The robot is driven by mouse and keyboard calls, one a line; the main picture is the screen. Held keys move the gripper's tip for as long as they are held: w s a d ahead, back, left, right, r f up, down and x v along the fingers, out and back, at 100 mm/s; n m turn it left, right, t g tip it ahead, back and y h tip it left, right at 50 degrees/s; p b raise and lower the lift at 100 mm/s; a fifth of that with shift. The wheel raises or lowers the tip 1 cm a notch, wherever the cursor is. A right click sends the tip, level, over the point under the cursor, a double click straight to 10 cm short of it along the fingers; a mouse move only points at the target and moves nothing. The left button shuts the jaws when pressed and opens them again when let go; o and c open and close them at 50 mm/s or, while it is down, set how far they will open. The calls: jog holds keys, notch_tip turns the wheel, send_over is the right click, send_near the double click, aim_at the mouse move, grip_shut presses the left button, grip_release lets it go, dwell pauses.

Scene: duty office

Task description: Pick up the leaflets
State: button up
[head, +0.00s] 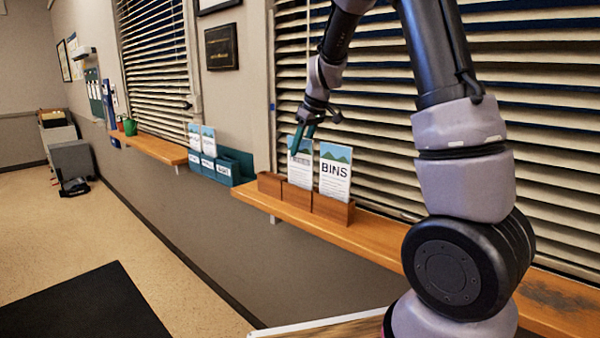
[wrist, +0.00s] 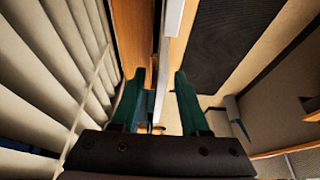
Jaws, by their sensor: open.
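Two leaflets stand upright in a wooden holder (head: 333,209) on the window ledge. The right leaflet (head: 335,173) has a green hill picture and reads "BINS". The left leaflet (head: 300,172) stands in the middle compartment, its upper part partly covered by my gripper (head: 304,138). The left compartment looks empty. My gripper has teal fingers and is open, at the top of the left leaflet. In the wrist view, a thin pale strip, seemingly a leaflet edge-on (wrist: 160,90), runs between the open fingers (wrist: 155,85). I cannot tell whether either finger touches it.
The wooden ledge (head: 375,235) runs along the wall, with slatted blinds (head: 385,130) close behind. A teal rack (head: 222,170) with more leaflets hangs farther left. A green mug (head: 130,127) stands on a far ledge. A dark mat (head: 85,305) lies on open floor.

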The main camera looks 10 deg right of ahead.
jog(key=shift+x, duration=0.85)
grip_shut()
dwell(0.8)
